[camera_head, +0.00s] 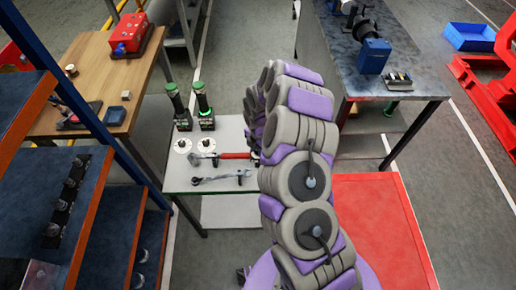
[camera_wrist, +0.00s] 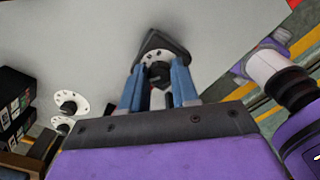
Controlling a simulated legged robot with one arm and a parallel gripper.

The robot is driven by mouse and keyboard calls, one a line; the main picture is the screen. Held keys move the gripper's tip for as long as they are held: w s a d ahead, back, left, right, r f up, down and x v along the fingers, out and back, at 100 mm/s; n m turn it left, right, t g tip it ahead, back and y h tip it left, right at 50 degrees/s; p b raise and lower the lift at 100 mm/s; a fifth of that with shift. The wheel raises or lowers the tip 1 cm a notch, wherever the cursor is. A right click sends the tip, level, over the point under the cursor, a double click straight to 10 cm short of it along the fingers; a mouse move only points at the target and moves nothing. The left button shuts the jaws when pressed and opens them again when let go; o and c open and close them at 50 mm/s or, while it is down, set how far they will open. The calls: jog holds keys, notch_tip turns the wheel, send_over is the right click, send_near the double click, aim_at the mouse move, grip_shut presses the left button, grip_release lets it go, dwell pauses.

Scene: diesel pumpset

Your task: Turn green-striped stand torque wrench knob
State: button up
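In the wrist view my gripper (camera_wrist: 158,70) has its two blue fingers apart. A round dark knob with a ring of pale holes (camera_wrist: 157,58) lies between and just beyond the fingertips. The knob sits on a dark angular body; I cannot tell if a finger touches it. In the head view a torque wrench with a red handle (camera_head: 235,155) and a grey wrench (camera_head: 222,179) lie on a small white table (camera_head: 188,184). My arm reaches to the right end of the red handle and hides my fingers there. I see no clear green stripes on the knob.
Two green-topped black stands (camera_head: 205,105) and two white discs with dark knobs (camera_head: 182,146) are on the white table's far left. A wooden table (camera_head: 100,75) stands left, a blue-orange rack (camera_head: 95,220) nearer, and a grey bench (camera_head: 400,60) right. A red surface (camera_head: 380,235) is lower right.

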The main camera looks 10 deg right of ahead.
jog(key=shift+a, duration=0.15)
grip_shut()
jog(key=shift+m, duration=0.3)
jog(key=m, duration=0.4)
jog(key=shift+m, duration=0.3)
jog(key=m+p, duration=0.1)
jog(key=m, duration=0.3)
jog(key=shift+m, duration=0.3)
jog(key=m+p, duration=0.1)
jog(key=m, duration=0.4)
jog(key=m+p, duration=0.1)
jog(key=m, duration=0.5)
